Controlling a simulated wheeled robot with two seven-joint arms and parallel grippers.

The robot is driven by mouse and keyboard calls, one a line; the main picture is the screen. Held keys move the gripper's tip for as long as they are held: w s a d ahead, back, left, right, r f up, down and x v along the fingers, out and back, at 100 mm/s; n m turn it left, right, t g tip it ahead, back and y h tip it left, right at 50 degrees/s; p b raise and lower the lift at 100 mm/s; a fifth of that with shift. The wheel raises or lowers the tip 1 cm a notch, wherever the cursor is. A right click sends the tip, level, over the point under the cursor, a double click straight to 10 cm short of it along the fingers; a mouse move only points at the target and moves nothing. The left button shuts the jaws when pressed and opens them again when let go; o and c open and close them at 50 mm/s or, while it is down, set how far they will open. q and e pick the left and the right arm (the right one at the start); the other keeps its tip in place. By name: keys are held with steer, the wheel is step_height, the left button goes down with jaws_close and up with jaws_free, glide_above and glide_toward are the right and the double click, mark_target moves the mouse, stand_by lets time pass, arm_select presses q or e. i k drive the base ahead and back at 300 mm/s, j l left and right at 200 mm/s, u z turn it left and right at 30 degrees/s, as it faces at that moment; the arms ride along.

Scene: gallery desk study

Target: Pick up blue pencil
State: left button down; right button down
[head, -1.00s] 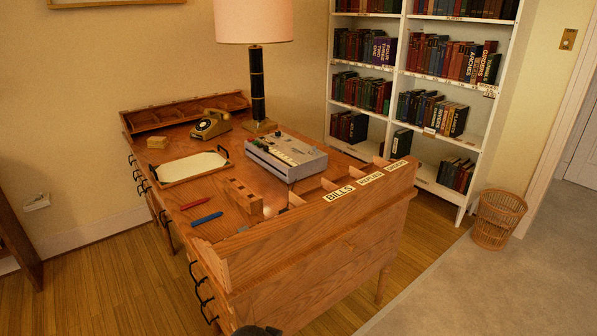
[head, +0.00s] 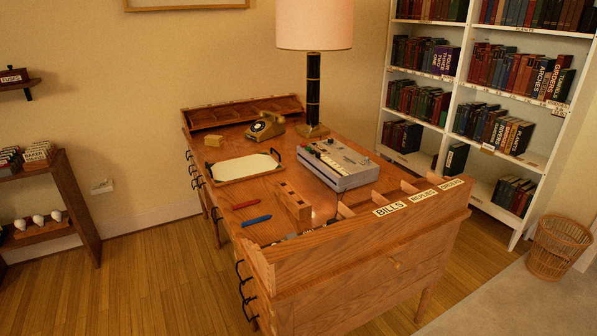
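The blue pencil (head: 257,221), a short thick blue stick, lies flat on the desk top (head: 225,222) near its left edge. A red pencil (head: 246,205) lies just behind it, apart from it and roughly parallel. Neither of my grippers shows in the head view, so I cannot see whether they are open or shut.
A wooden block holder (head: 291,203) stands right of the pencils. A tray (head: 245,168), a grey machine (head: 338,163), a telephone (head: 266,127) and a lamp (head: 313,85) are on the desk. A raised labelled edge (head: 400,215) borders its near side. Floor (head: 150,270) at left is clear.

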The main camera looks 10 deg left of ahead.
mark_target(257, 219)
steer(key=i+j+u, duration=0.15)
steer(key=i+j, duration=0.2)
steer(key=j, duration=0.15)
steer(key=i+j+u, duration=0.1)
steer(key=i+j, duration=0.25)
steer(key=j, duration=0.1)
